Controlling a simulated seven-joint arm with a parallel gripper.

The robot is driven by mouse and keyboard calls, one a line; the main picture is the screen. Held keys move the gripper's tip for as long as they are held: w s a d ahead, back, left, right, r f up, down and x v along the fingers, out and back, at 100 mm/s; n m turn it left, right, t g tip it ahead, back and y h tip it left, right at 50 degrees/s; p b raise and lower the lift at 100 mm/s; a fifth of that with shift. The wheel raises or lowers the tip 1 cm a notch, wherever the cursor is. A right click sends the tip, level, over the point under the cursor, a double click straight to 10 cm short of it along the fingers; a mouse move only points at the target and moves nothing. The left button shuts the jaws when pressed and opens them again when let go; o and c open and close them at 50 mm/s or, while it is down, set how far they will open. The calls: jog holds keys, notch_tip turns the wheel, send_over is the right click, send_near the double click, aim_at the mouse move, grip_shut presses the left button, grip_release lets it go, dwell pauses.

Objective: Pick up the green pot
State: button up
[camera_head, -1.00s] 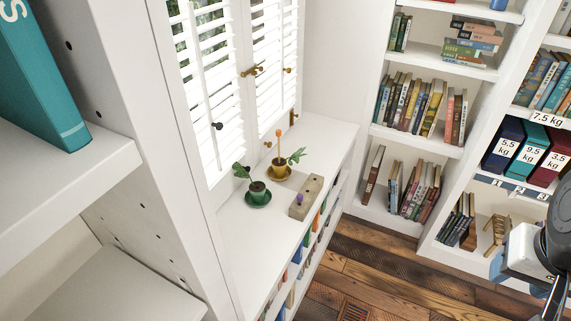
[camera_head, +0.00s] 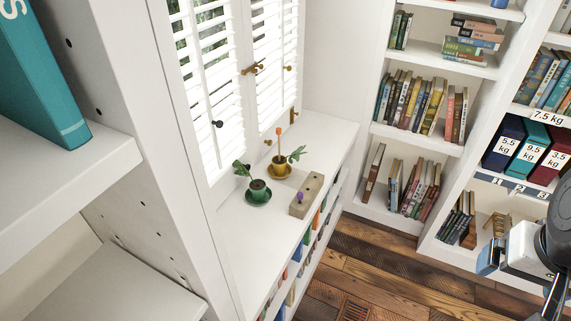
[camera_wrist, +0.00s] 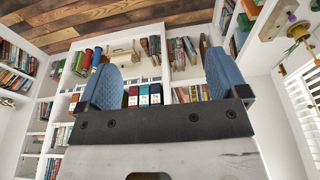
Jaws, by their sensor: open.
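The green pot (camera_head: 258,191) stands upright on a green saucer on the white window ledge (camera_head: 238,237), with a leafy plant in it. Behind it and to the right stands a yellow pot (camera_head: 279,167) on a yellow saucer, with a plant and an orange-topped stick. My gripper (camera_head: 487,262) is at the far right of the head view, well away from the pots. In the wrist view its two blue fingers are apart, with nothing held between them (camera_wrist: 166,82). I cannot make out the green pot in the wrist view.
A wooden block (camera_head: 307,195) with a purple knob lies right of the green pot. White shutters (camera_head: 215,95) rise behind the ledge. Bookshelves (camera_head: 415,148) fill the right side. A tall white shelf side (camera_head: 125,120) stands at the left. The ledge's front part is clear.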

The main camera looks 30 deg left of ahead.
jog(key=w+a+f+n, duration=0.2)
jog(key=w+a+f, duration=0.1)
jog(key=w+a, duration=1.7)
jog(key=n+y, duration=0.1)
jog(key=n, duration=0.2)
send_over(255, 190)
jog(key=s+x, duration=0.2)
jog(key=x, duration=0.6)
jog(key=s+d+f+x, duration=0.1)
jog(key=x, duration=0.8)
jog(key=s+d+x, duration=0.1)
jog(key=s+x, duration=0.1)
jog(key=x, duration=0.6)
jog(key=shift+s+d+f, duration=0.15)
jog(key=shift+s+f, duration=0.05)
jog(key=shift+f, duration=0.35)
jog(key=shift+s+a+f, duration=0.1)
jog(key=shift+a+f, duration=0.1)
jog(key=shift+a, duration=0.1)
